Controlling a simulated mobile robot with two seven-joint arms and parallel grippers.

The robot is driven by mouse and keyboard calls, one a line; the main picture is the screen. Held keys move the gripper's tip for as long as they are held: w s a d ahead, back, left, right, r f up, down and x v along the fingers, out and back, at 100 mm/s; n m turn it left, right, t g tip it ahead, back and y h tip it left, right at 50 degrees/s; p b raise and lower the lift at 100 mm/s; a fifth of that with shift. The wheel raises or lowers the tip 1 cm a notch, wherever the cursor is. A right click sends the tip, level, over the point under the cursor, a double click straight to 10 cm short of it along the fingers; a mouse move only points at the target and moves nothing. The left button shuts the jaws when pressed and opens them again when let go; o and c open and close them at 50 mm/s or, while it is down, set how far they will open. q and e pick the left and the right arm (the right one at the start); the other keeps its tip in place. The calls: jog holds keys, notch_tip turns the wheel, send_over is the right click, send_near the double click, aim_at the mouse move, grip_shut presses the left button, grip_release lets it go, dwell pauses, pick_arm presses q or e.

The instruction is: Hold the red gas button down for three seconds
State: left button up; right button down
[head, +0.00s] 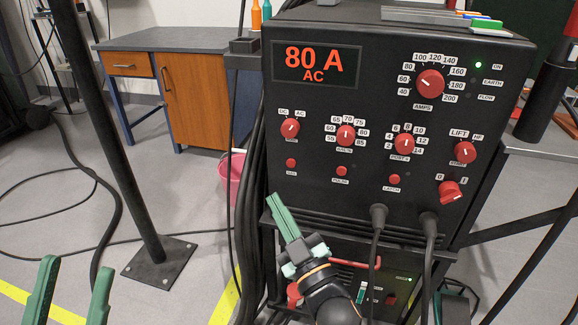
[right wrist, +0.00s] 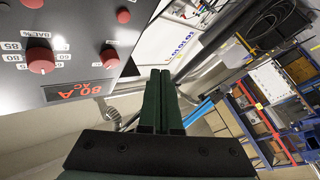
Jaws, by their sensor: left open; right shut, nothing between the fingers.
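The red gas button (head: 291,163) is a small round button low on the left of the black welder's front panel, above a small label. In the right wrist view the gas button (right wrist: 123,15) shows upside down near the top. My right gripper (head: 276,198) is shut and empty. Its green fingers point up and left, below the gas button in the head view. In the right wrist view its fingertips (right wrist: 168,72) are apart from the button in the picture. My left gripper (head: 76,275) is open and empty at the lower left, far from the panel.
The welder panel also carries a mode knob (head: 290,127), a pulse button (head: 342,171) and a latch button (head: 394,179). Cables (head: 375,220) plug in below. A black post (head: 110,130) and a pink bucket (head: 232,170) stand left of the welder.

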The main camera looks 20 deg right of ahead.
aim_at(291, 164)
jog(key=shift+w+a+r, duration=0.1)
jog(key=shift+r, duration=0.05)
jog(key=shift+w+d, duration=0.85)
jog(key=shift+w, duration=0.35)
jog(key=shift+w+d, duration=0.8)
jog(key=shift+w, duration=0.4)
jog(key=shift+w+d, duration=0.85)
jog(key=shift+w, duration=0.35)
jog(key=shift+w+d, duration=0.25)
jog(key=shift+w, duration=0.1)
jog(key=shift+w+d, duration=0.2)
jog(key=shift+w, duration=0.1)
dwell(2.8)
jog(key=shift+s+a, duration=0.1)
jog(key=shift+s, duration=0.05)
jog(key=shift+s+a+p, duration=0.35)
jog(key=shift+s, duration=0.2)
